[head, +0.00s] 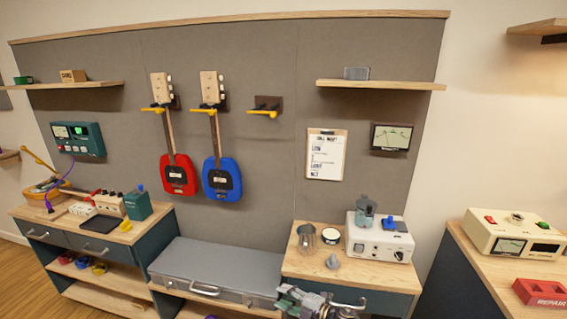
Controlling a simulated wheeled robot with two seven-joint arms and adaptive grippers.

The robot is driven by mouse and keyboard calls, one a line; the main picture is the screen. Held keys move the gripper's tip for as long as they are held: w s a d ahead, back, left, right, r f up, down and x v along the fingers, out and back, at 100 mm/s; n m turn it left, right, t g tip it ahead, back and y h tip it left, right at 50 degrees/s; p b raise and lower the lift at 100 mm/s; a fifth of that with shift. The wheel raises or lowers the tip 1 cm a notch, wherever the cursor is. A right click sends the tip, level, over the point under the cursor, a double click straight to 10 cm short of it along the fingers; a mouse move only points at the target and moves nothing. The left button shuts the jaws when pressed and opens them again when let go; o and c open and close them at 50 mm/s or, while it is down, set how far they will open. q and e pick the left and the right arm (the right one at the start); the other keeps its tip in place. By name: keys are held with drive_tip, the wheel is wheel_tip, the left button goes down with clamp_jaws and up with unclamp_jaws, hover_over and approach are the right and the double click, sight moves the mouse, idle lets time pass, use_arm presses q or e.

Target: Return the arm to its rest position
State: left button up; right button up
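My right gripper (318,303) shows at the bottom edge of the head view, partly cut off. It is in front of the right-hand cabinet (352,277), near the drawer handle and the right end of the grey case (215,264). Its fingers are small and seen at an angle, so I cannot tell whether they are open or shut. I see nothing clearly held in it. My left gripper is not in view.
A white appliance (379,240), a metal pitcher (307,239) and a grey funnel-like piece (332,262) stand on the right-hand cabinet. A red guitar (179,175) and a blue guitar (222,180) hang behind. A beige meter box (513,235) sits on the far-right bench.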

drive_tip(key=s+d+f+m+t+h, duration=0.1)
drive_tip(key=s+d+f+m+h, duration=0.15)
drive_tip(key=d+f+m, duration=0.4)
drive_tip(key=s+d+f+m+t+h, duration=0.2)
drive_tip(key=d+f+h, duration=0.1)
drive_tip(key=f, duration=0.6)
drive_tip(key=s+d+f+m+g+h, duration=0.1)
drive_tip(key=s+d+f+m+h, duration=0.2)
drive_tip(key=s+f, duration=0.4)
drive_tip(key=s+d+f+m+g+h, duration=0.2)
drive_tip(key=s+d+f+m, duration=0.1)
drive_tip(key=s+d+f, duration=0.4)
drive_tip(key=s+d+f+m+g+h, duration=0.1)
drive_tip(key=s+f, duration=0.4)
drive_tip(key=s, duration=0.7)
drive_tip(key=s+d+f+m+g+h, duration=0.1)
drive_tip(key=s+d+f+m+g, duration=0.2)
drive_tip(key=s, duration=1)
drive_tip(key=s+d+f+m+g+h, duration=0.1)
drive_tip(key=s+d+f+m+g, duration=0.1)
drive_tip(key=s+f, duration=0.6)
drive_tip(key=s+m+g, duration=0.1)
drive_tip(key=s, duration=0.4)
drive_tip(key=shift+s+f+g, duration=0.15)
drive_tip(key=shift+g, duration=0.25)
